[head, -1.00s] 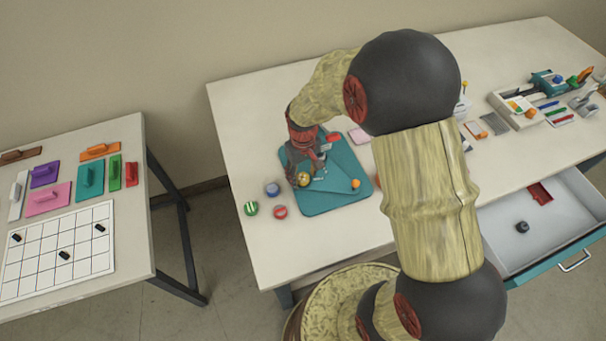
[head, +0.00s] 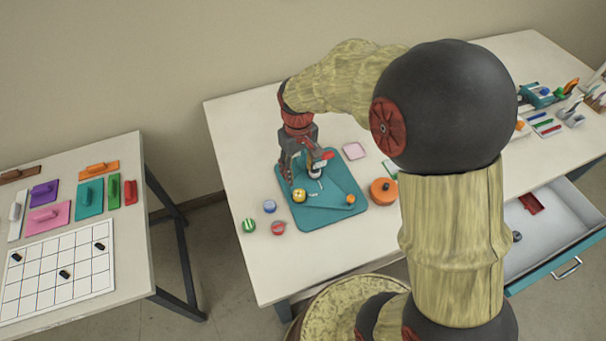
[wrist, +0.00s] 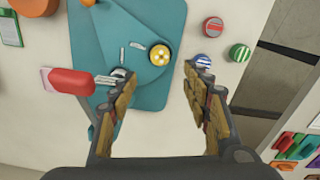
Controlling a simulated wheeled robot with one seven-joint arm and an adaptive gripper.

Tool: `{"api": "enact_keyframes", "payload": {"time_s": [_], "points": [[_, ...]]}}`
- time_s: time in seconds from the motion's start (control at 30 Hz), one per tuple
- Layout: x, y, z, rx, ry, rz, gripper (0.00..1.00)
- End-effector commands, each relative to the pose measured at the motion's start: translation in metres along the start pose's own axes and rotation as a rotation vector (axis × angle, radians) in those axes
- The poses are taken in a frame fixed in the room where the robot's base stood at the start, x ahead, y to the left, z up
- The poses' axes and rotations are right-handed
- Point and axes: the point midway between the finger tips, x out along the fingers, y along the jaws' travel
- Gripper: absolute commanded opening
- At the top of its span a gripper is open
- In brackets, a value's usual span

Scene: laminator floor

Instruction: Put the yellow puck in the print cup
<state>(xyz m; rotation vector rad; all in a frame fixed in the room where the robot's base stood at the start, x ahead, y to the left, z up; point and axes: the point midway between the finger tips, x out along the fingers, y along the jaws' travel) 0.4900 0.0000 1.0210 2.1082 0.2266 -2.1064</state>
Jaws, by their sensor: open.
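The yellow puck (head: 299,196), with pale spots on top, lies on the teal mat (head: 318,219) near its left edge. It also shows in the wrist view (wrist: 160,56), just beyond the gap between the fingertips. My gripper (head: 300,178) is open and empty, above the back left part of the mat, behind the puck. In the wrist view my gripper's fingers (wrist: 160,74) are spread wide, with nothing between them. An orange round container-like thing (head: 383,191) stands right of the mat; I cannot tell whether it is the print cup.
Blue (head: 269,206), green (head: 249,226) and red (head: 279,228) pucks lie left of the mat. A red-handled item (wrist: 70,82) lies near my left finger in the wrist view. An orange knob (head: 351,199) is on the mat. An open drawer (head: 540,236) juts out at right.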

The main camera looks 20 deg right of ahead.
Motion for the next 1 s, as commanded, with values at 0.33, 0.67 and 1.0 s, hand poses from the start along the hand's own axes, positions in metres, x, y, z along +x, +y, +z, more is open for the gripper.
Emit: {"api": "enact_keyframes", "payload": {"time_s": [0.33,0.67,1.0], "points": [[-0.122,-0.012,0.057,0.079,0.194,0.034,0.48],[-0.200,-0.035,0.162,0.184,0.431,0.052,0.48],[-0.205,-0.041,0.190,0.212,0.489,0.052,0.48]]}}
